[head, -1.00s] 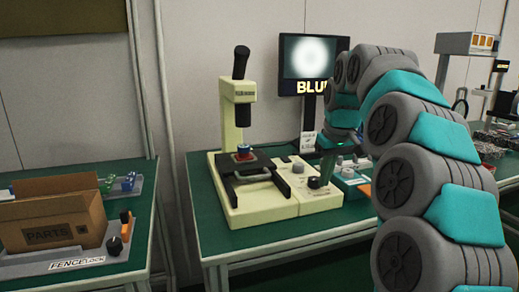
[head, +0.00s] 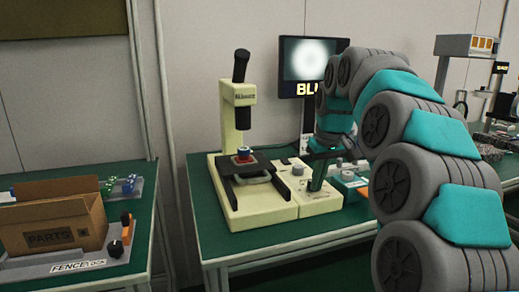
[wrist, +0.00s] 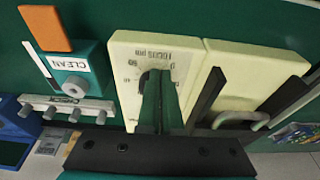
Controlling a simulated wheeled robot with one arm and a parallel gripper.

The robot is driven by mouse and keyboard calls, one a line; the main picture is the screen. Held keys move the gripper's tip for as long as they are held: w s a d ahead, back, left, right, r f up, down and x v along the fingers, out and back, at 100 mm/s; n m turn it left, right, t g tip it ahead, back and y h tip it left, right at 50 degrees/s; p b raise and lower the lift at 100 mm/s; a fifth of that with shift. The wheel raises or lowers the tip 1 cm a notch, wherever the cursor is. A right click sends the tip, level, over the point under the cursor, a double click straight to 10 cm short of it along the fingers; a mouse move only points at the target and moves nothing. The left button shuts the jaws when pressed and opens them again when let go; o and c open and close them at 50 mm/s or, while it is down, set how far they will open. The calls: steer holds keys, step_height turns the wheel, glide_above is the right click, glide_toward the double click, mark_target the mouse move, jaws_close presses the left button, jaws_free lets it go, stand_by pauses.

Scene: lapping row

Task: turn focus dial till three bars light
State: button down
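The cream scope (head: 239,118) stands on the green table, with a red and blue piece (head: 244,154) on its dark stage. Its control box (head: 318,201) carries the focus dial, hidden behind my gripper (head: 317,184) in the head view. In the wrist view, the dial's dark edge (wrist: 145,77) shows beside the "FOCUS" scale, mostly covered by my green fingers (wrist: 161,103). The fingers reach down at the dial; their grip on it is unclear. The monitor (head: 312,62) shows a blurred white spot and "BL", the rest covered by my arm. No lit bars are visible.
A teal "CLEAN" box (wrist: 73,65) with an orange part stands beside the control box. The scope's dark stage arms and metal handle (wrist: 240,118) lie on the other side. A parts carton (head: 52,222) is on the left table.

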steer(key=shift+s, duration=0.1)
stand_by(0.3)
steer(key=shift+s, duration=0.25)
step_height(320, 180, up, 5)
steer(key=shift+w, duration=0.1)
steer(key=shift+r, duration=0.5)
steer(key=m, duration=0.2)
steer(key=m+h, duration=0.1)
steer(key=m, duration=0.1)
steer(key=r+m, duration=0.1)
steer(key=m, duration=0.1)
steer(key=shift+d, duration=0.25)
